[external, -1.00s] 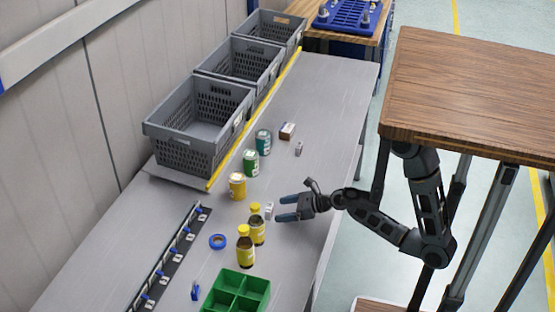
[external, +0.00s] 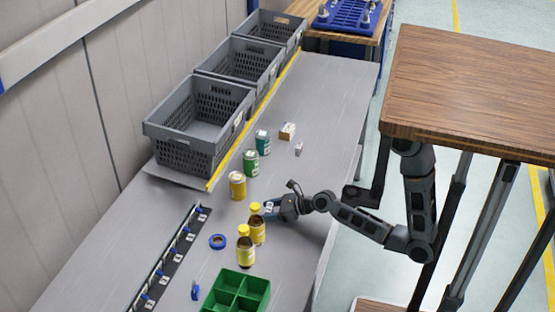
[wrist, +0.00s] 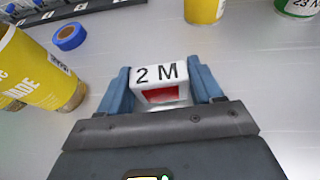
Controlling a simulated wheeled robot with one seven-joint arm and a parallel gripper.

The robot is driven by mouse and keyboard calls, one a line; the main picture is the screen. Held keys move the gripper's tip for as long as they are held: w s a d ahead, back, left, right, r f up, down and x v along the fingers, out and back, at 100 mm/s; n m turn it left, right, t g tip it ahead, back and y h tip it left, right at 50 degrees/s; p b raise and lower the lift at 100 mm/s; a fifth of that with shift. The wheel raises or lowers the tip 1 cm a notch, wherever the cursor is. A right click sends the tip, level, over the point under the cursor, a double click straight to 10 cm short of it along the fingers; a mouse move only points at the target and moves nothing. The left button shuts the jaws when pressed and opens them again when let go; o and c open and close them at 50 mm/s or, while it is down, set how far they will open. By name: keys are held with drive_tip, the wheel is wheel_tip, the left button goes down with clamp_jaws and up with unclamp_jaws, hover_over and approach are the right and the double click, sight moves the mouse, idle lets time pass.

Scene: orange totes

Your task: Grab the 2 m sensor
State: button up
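The 2 m sensor (wrist: 160,76) is a small white block marked "2 M" with a red front face. In the wrist view it sits between the two blue fingers of my gripper (wrist: 162,82), which press close on both its sides with no clear gap. It appears to be at table level, not visibly lifted. In the external view my gripper (external: 278,208) is low over the grey table, just right of the yellow-capped bottles, and its fingers mostly hide the sensor (external: 269,206).
Two yellow-capped bottles (external: 246,246) stand close to the left of my gripper. A yellow jar (external: 237,186), green jar (external: 250,163), blue tape roll (external: 217,242) and green divided tray (external: 238,290) are nearby. Grey crates (external: 198,130) line the back. The table right of my gripper is clear.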

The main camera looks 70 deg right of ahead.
drive_tip(key=c, duration=0.6)
drive_tip(key=shift+r, duration=0.15)
drive_tip(key=shift+c, duration=0.2)
